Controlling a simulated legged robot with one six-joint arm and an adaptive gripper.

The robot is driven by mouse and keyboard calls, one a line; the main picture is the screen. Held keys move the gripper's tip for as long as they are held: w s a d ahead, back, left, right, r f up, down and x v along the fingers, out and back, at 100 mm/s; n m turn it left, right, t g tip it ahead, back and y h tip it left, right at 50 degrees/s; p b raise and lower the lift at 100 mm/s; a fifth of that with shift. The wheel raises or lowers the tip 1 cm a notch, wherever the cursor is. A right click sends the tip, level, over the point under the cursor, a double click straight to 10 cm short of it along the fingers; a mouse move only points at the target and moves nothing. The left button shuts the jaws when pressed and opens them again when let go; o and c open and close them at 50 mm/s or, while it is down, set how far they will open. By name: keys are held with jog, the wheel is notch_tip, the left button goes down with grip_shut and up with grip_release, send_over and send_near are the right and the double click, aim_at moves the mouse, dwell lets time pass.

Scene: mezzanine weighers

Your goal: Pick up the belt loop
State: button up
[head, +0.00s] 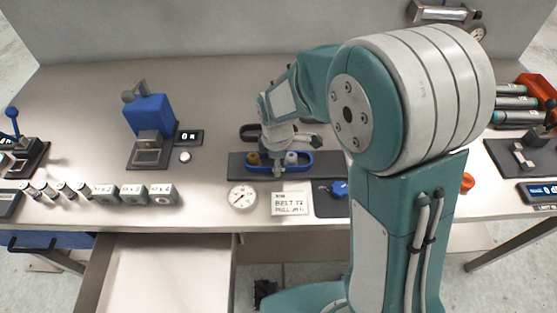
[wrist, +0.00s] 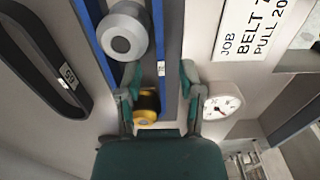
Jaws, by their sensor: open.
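A blue belt loop (head: 262,170) lies around a yellow roller and a grey roller on a dark base on the bench. In the wrist view its blue strip (wrist: 159,28) with a small white tag runs between my fingers. My gripper (wrist: 160,78) is open, with one finger on each side of that strip; I cannot tell whether they touch it. The grey roller (wrist: 124,36) and yellow roller (wrist: 147,106) show beside it. In the head view my gripper (head: 280,150) is above the loop and partly hides it. A black loop (wrist: 40,58) with a white tag lies to the left.
A round dial (head: 242,198) and a job card (head: 291,203) reading "BELT" stand in front of the base. A blue press (head: 150,115) and a row of weights (head: 133,194) are to the left. An open drawer (head: 160,275) juts out below the bench front.

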jog(key=shift+a+f, duration=0.1)
jog(key=shift+f, duration=0.35)
grip_shut()
jog(key=shift+r, duration=0.1)
